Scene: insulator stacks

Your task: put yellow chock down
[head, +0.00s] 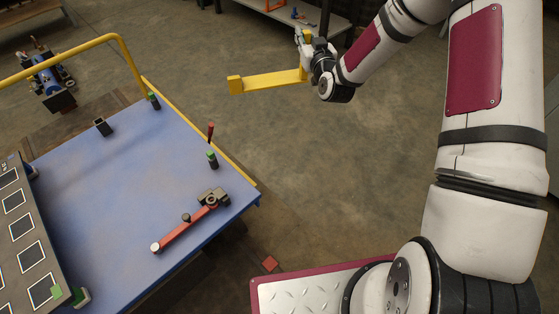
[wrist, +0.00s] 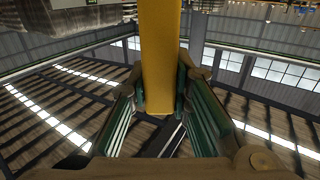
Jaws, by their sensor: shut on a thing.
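The yellow chock (head: 270,81) is a long bar with a raised block at its left end. It hangs in the air over the concrete floor, beyond the blue table's right edge. My gripper (head: 305,70) is shut on its right end. In the wrist view the yellow chock (wrist: 159,60) runs up from between the green-padded fingers of my gripper (wrist: 160,95), which press on its two sides. The wrist view looks toward the walls and windows, so no resting surface shows under the chock there.
The blue table (head: 120,190) at left has a yellow rail (head: 75,50). A panelled board (head: 30,255) lies at lower left. A grey bench (head: 300,15) stands at the back.

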